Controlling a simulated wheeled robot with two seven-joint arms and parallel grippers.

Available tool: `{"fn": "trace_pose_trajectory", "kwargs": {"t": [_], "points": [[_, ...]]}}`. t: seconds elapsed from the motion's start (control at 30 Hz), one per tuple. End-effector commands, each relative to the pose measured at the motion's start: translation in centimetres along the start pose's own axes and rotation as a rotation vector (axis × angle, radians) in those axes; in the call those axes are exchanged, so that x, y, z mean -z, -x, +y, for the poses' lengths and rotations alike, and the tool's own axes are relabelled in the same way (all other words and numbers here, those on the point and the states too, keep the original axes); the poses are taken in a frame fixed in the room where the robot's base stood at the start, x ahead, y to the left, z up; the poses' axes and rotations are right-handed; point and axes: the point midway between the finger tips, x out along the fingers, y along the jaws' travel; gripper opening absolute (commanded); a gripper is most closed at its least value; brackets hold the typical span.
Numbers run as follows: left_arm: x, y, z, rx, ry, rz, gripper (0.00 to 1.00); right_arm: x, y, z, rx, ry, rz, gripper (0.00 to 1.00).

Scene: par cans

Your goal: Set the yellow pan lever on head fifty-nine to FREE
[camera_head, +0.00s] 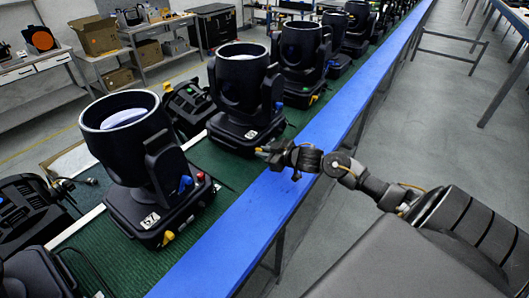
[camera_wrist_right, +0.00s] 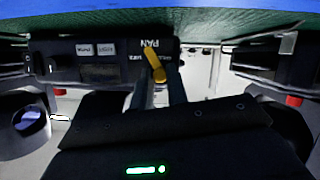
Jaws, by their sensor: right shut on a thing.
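The near head (camera_head: 140,185) bears a label that looks like 57. The head behind it (camera_head: 240,95) has a small number plate (camera_head: 250,134) too small to read surely. My right gripper (camera_head: 264,151) is at the front right of that second head's base, over the blue edge. In the right wrist view the yellow pan lever (camera_wrist_right: 154,66) stands tilted on a dark panel under an upside-down PAN label (camera_wrist_right: 149,43). My right gripper (camera_wrist_right: 160,86) is shut on the lever. The wording beside the lever is partly hidden and not clearly legible. My left gripper is out of view.
More heads (camera_head: 303,62) stand in a row on the green mat (camera_head: 90,245) behind. The blue table edge (camera_head: 235,245) runs along the front. Benches with boxes stand at the back left.

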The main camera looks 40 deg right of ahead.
Motion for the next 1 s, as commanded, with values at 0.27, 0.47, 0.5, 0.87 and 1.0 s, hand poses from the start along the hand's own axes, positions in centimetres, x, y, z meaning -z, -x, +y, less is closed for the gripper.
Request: {"fn": "trace_pose_trajectory", "kwargs": {"t": [0.27, 0.47, 0.5, 0.87, 1.0], "points": [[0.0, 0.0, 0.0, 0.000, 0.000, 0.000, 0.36, -0.1, 0.0, -0.1, 0.001, 0.000, -0.002, 0.37], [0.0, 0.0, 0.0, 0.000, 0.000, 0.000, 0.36, -0.1, 0.0, 0.0, 0.001, -0.001, -0.001, 0.37], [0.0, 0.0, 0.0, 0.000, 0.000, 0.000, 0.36, -0.1, 0.1, 0.0, 0.001, 0.000, -0.001, 0.37], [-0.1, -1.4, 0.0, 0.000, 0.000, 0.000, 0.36, -0.5, 5.2, -0.1, 0.003, 0.004, -0.005, 0.37], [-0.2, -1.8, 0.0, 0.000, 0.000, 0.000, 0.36, -0.4, 7.7, -0.1, 0.003, 0.003, -0.005, 0.37]]}}
